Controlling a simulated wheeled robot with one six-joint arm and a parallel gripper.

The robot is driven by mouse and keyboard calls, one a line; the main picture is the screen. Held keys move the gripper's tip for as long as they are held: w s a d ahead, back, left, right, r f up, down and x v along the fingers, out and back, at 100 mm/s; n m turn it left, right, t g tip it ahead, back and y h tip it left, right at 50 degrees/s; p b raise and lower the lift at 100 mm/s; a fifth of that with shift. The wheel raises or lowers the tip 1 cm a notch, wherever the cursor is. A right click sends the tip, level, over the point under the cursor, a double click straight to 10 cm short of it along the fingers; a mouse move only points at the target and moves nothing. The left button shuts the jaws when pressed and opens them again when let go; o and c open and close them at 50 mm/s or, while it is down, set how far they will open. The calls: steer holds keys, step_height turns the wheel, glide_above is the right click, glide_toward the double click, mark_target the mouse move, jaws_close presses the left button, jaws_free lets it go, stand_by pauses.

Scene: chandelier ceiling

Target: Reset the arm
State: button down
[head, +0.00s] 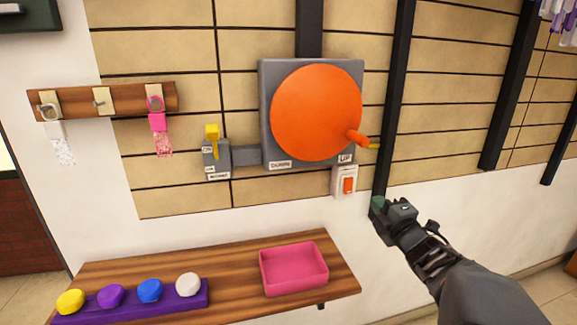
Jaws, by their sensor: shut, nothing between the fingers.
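My gripper (379,206) is at the right of the head view, on the end of my dark arm coming from the lower right. It is shut and empty, held in the air in front of the white lower wall. A round orange disc (315,112) with an orange handle (357,138) is mounted on a grey wall plate above and left of my gripper. A small switch with a red-orange rocker (348,185) is on the wall left of my gripper. No contact between my gripper and these things is visible.
A wooden shelf (225,262) below holds a pink tray (293,269) and a purple rack (130,303) with several coloured knobs. A yellow-topped lever (212,133) is left of the disc. A wooden peg rail (135,98) hangs at left. Dark vertical posts (394,95) stand along the wall.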

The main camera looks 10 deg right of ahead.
steer(key=s+d+f+m+g+h, duration=0.3)
steer(key=d+f+m+g+h, duration=0.35)
steer(key=m, duration=0.45)
steer(key=s+a+f+m+g+p, duration=0.2)
steer(key=s+m+g+p, duration=0.2)
steer(key=m, duration=0.2)
steer(key=s+a+r+g+y+p, duration=0.1)
steer(key=s+a+r+p, duration=0.2)
steer(key=a, duration=0.3)
steer(key=s+a+r+m+g+y+p, duration=0.1)
steer(key=s+a+r+g+y+p, duration=0.1)
steer(key=a, duration=0.5)
steer(key=s+a+r+g+y+p, duration=0.2)
steer(key=s+a+r+p, duration=0.2)
steer(key=s+a+p, duration=0.1)
steer(key=shift+s+a+m+p, duration=0.3)
steer(key=shift+a+p, duration=0.55)
steer(key=shift+a, duration=0.05)
